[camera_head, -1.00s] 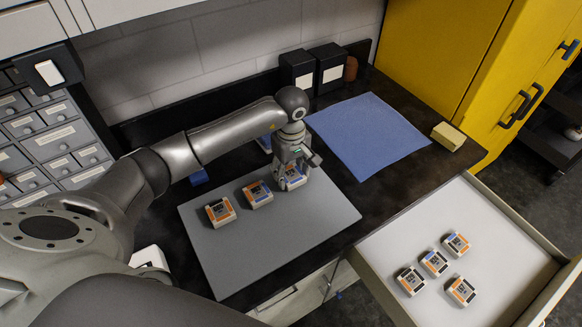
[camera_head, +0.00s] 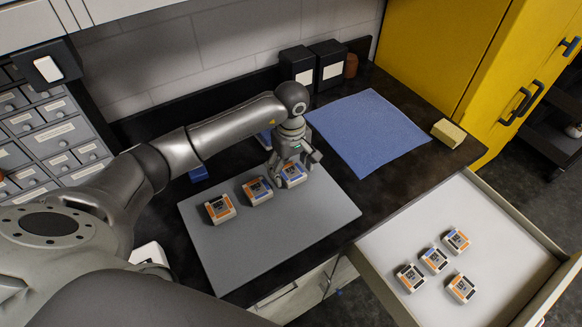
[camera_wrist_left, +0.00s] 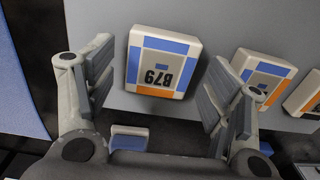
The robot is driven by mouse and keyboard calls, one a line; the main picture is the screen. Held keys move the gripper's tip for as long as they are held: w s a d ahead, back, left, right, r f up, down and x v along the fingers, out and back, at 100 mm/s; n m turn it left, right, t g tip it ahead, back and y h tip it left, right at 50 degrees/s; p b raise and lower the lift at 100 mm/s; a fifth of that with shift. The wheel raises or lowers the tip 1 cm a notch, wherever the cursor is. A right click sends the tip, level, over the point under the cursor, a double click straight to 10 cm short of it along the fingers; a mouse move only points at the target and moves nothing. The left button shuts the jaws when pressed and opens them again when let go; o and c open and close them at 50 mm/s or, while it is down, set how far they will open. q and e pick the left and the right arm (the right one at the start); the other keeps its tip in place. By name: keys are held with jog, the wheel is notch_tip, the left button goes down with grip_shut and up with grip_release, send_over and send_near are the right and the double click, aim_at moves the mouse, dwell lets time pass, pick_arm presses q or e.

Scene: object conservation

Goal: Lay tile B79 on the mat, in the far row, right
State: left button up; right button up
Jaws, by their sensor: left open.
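Tile B79 (camera_wrist_left: 161,64) lies on the grey mat between the spread fingers of my left gripper (camera_wrist_left: 155,82) in the left wrist view. It has blue and orange bands, and clear gaps show on both sides. In the head view, tile B79 (camera_head: 292,174) is at the right end of the far row, with my open left gripper (camera_head: 293,172) close over it. Two other tiles lie to its left, a middle one (camera_head: 257,190) and a left one (camera_head: 219,208). The grey mat (camera_head: 270,245) is bare in front of this row. My right gripper is not in view.
An open drawer (camera_head: 400,245) at the right holds several tiles. A blue cloth (camera_head: 368,132) and a yellow sponge (camera_head: 448,133) lie on the counter. Black boxes (camera_head: 328,67) stand by the wall, and a yellow cabinet (camera_head: 425,50) is at the back right.

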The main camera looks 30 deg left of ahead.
aim_at(291, 171)
pick_arm(q)
notch_tip(291, 171, up, 12)
jog(key=b, duration=0.3)
jog(key=shift+f, duration=0.15)
